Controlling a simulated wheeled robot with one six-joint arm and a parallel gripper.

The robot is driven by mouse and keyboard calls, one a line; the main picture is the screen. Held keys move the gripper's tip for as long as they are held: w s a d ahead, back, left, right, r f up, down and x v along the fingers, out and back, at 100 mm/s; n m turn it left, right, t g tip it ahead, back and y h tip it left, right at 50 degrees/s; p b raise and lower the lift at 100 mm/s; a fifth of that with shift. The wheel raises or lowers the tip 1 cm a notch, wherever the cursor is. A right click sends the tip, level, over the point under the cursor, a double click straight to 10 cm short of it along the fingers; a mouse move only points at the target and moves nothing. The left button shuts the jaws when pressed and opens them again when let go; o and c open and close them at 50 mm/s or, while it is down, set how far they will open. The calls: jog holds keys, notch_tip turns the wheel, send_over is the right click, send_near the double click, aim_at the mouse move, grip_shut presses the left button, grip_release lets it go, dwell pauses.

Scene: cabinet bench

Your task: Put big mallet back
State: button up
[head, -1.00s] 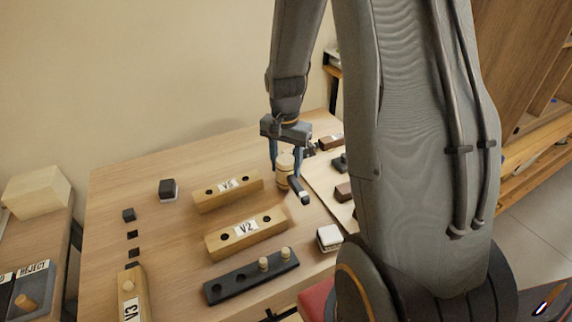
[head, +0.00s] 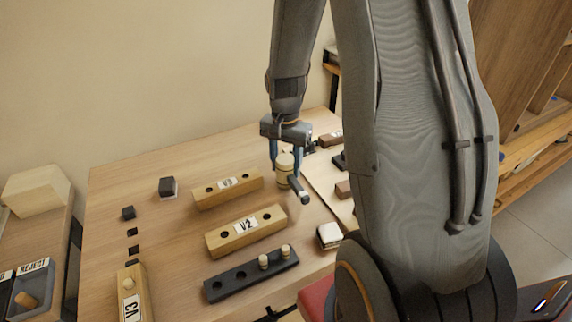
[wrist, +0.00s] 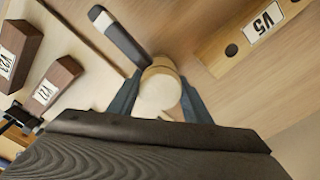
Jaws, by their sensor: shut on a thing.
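The big mallet has a pale wooden cylindrical head (head: 285,163) and a dark handle (head: 298,189) with a light end cap. My gripper (head: 285,168) points down over the right part of the bench, its two fingers shut on the mallet head. In the wrist view the head (wrist: 158,85) sits between the fingertips (wrist: 158,92), and the handle (wrist: 118,36) reaches away up and left. The handle lies to the front right of the gripper in the head view. I cannot tell whether the mallet touches the bench.
Wooden hole block V5 (head: 207,197) and block V2 (head: 220,245) lie left of the mallet. A dark block (head: 227,289) with two pegs is in front. A white-topped block (head: 329,237) stands near the front edge. Brown labelled blocks (wrist: 57,80) lie on a pale board.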

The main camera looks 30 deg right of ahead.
jog(key=shift+f, duration=0.25)
jog(key=o, duration=1.6)
jog(key=shift+r+p, duration=2.8)
jog(key=shift+r, duration=0.75)
jog(key=s+a+n+b, duration=0.2)
jog(key=s+a+n, duration=0.1)
jog(key=s, duration=0.1)
jog(key=s+a+n+b, duration=0.2)
jog(key=s+a+n, duration=0.1)
jog(key=s+n, duration=0.1)
jog(key=s+a+r+n+t+b, duration=0.1)
jog(key=s+a+n+b, duration=0.1)
jog(key=s+a+n, duration=0.1)
jog(key=shift+s+a+b, duration=0.35)
jog(key=shift+s+a, duration=0.25)
